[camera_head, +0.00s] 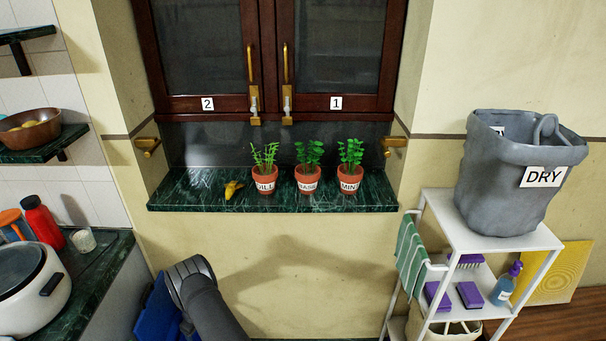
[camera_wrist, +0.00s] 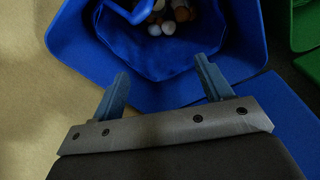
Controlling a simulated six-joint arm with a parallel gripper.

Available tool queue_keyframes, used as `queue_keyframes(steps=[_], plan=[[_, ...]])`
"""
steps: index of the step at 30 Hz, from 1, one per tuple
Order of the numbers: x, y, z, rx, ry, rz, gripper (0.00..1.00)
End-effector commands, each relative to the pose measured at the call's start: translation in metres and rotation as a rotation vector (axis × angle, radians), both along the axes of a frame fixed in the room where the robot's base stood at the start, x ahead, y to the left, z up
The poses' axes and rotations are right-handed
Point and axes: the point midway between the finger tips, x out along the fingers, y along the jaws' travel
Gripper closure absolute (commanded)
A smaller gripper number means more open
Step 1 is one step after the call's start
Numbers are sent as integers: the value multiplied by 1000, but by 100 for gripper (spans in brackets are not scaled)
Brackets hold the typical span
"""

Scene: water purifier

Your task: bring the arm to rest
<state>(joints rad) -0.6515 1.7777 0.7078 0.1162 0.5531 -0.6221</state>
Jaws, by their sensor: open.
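My gripper (camera_wrist: 162,68) is open in the wrist view, with its two fingers apart and nothing between them. It points at a blue bin (camera_wrist: 75,45), its fingers over the near rim. Several small white and brown items (camera_wrist: 168,22) lie inside the bin, and a blue piece (camera_wrist: 128,12) crosses above them. In the head view my arm (camera_head: 208,305) stands at the bottom, in front of the wall and beside the blue bin (camera_head: 158,312). The gripper fingers do not show in that view.
A green bin (camera_wrist: 302,30) is right of the blue one. A sill (camera_head: 215,203) with three potted herbs (camera_head: 308,180) is on the wall above the arm. A counter with a white cooker (camera_head: 30,295) is left; a white rack (camera_head: 480,238) with a grey bin (camera_head: 500,190) is right.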

Motion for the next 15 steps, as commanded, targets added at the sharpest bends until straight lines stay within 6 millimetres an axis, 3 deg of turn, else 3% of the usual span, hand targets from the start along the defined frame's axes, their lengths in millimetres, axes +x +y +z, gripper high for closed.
queue_keyframes(steps=[7,15], plan=[[0,0,36,-1,0,0,28],[24,-35,72,-2,0,-111,28]])
